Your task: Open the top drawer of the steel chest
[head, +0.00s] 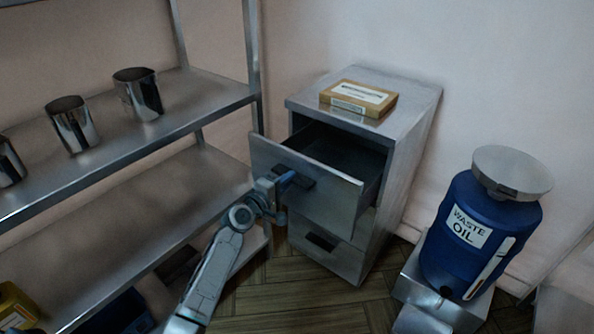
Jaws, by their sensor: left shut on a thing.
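The steel chest (389,185) stands against the wall in the middle of the head view. Its top drawer (330,196) is pulled well out, and the dark inside shows behind the front panel; I see nothing in the visible part. The lower drawer (335,255) is shut. My left gripper (284,184) is at the top drawer's front, shut on the dark drawer handle (307,182). The fingers partly hide the handle. My right gripper is not in view.
A box (358,98) with a label lies on top of the chest. A steel shelf (110,131) with several metal jugs stands at the left. A blue waste oil drum (477,238) with a grey lid stands at the right. Some wooden floor is clear before the chest.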

